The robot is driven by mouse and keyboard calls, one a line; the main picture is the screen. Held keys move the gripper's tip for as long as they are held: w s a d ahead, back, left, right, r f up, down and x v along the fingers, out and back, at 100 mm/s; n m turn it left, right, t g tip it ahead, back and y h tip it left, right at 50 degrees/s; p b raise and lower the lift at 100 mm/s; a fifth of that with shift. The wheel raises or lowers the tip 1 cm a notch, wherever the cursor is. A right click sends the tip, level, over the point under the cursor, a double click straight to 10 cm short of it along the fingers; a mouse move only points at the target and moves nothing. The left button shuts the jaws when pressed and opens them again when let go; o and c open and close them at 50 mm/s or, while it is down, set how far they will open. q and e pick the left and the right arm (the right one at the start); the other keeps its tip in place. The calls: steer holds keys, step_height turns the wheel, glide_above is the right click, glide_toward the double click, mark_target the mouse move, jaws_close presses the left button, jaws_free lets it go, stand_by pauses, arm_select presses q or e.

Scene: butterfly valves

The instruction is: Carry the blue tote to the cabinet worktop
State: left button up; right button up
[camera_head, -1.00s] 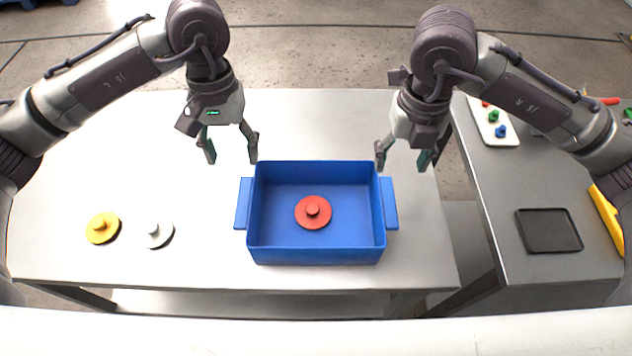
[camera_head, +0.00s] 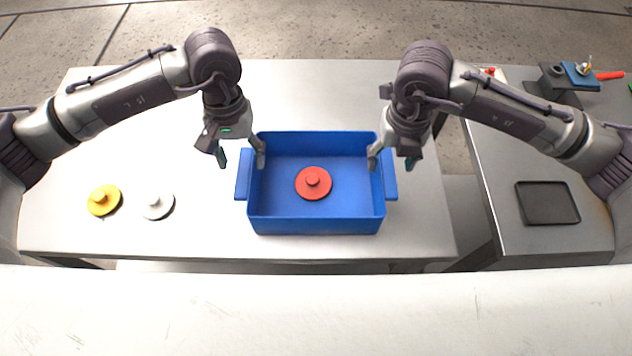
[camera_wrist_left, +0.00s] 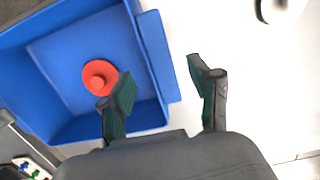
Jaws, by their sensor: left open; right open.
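The blue tote (camera_head: 315,226) stands on the left table with a red knobbed disc (camera_head: 313,183) inside. It has a flat handle on its left side and one on its right. My left gripper (camera_head: 240,160) is open above the far end of the left handle. In the left wrist view, my left gripper (camera_wrist_left: 165,95) has one finger over the tote (camera_wrist_left: 70,130) and one outside, with the handle between and beyond them. My right gripper (camera_head: 391,160) is open at the far end of the right handle. Both grippers look empty.
A yellow disc (camera_head: 103,200) and a white disc (camera_head: 156,205) lie left of the tote. Across a gap, the right worktop (camera_head: 500,165) bears a dark tray (camera_head: 547,203) and a blue fixture with a red handle (camera_head: 582,76). The left table's back area is clear.

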mark_target(244, 171)
arm_select(q)
steer(key=shift+s+f, duration=0.15)
steer(key=shift+f, duration=1)
steer(key=shift+s+f, duration=0.1)
steer(key=shift+f, duration=1)
arm_select(e)
steer(key=shift+f, duration=2.2)
arm_select(q)
jaws_close()
arm_select(e)
jaws_close()
arm_select(q)
steer(key=shift+r, duration=0.1)
